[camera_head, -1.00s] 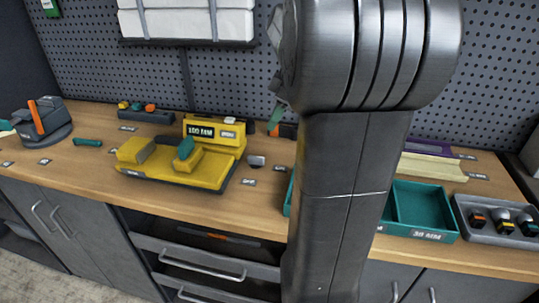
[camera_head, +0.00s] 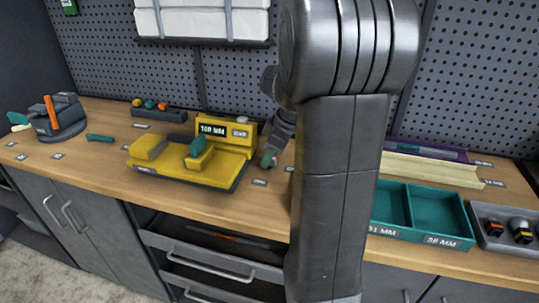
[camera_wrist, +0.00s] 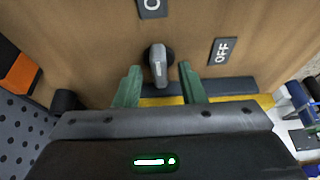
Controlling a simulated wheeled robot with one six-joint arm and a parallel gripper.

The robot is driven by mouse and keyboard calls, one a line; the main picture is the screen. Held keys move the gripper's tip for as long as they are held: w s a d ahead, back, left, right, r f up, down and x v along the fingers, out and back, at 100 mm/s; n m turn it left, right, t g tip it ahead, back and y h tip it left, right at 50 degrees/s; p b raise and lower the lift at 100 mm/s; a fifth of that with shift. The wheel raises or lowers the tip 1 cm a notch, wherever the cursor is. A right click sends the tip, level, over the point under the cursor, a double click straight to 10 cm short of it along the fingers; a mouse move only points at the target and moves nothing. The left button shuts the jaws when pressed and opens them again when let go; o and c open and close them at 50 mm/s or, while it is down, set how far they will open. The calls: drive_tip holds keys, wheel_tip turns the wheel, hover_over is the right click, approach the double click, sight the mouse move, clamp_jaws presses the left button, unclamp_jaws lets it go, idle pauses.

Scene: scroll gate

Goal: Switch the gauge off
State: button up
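The yellow gauge (camera_head: 190,165) stands on the wooden bench, with a dark display (camera_head: 213,130) showing a reading in MM. A small grey switch lever (camera_wrist: 158,66) on a dark round base shows in the wrist view. An OFF plate (camera_wrist: 222,51) lies to its right, and another plate (camera_wrist: 152,7), cut off by the frame, lies above it. My gripper (camera_wrist: 160,70) is open, its green fingers on either side of the lever's near end; I cannot tell whether they touch it. In the head view my gripper (camera_head: 268,158) is right of the gauge and hides the switch.
Teal bins (camera_head: 422,211) and a grey tray of dark parts (camera_head: 500,229) are on the right. A grey device with an orange lever (camera_head: 55,117) is at far left. A perforated wall (camera_head: 290,60) rises behind the bench. A yellow edge of the gauge (camera_wrist: 262,101) lies close beside my fingers.

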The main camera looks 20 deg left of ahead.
clamp_jaws()
